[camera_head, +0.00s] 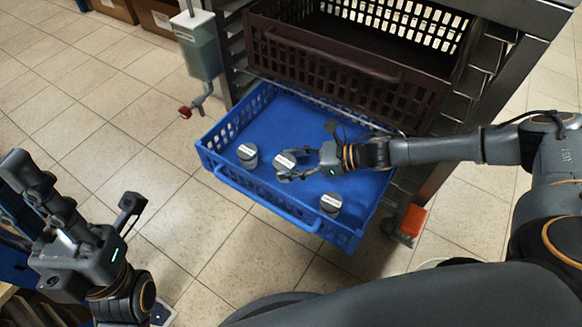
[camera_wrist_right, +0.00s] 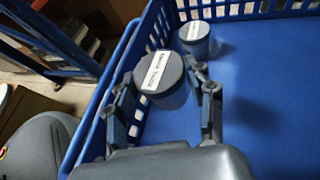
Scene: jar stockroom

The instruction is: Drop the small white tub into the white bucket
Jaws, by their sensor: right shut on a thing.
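My right gripper (camera_head: 307,163) is shut on a small tub (camera_head: 285,161) with a grey lid and a white label. Two similar lidded tubs stand in the crate, one to the left (camera_head: 247,155) and one near the front right (camera_head: 330,204). My left gripper (camera_head: 76,185) is open and empty over the floor.
The blue crate juts out from a metal rack below a dark brown crate (camera_head: 330,62). A dispenser with bluish contents (camera_head: 200,50) hangs on the rack's left side. Cardboard boxes (camera_head: 158,17) stand at the back.

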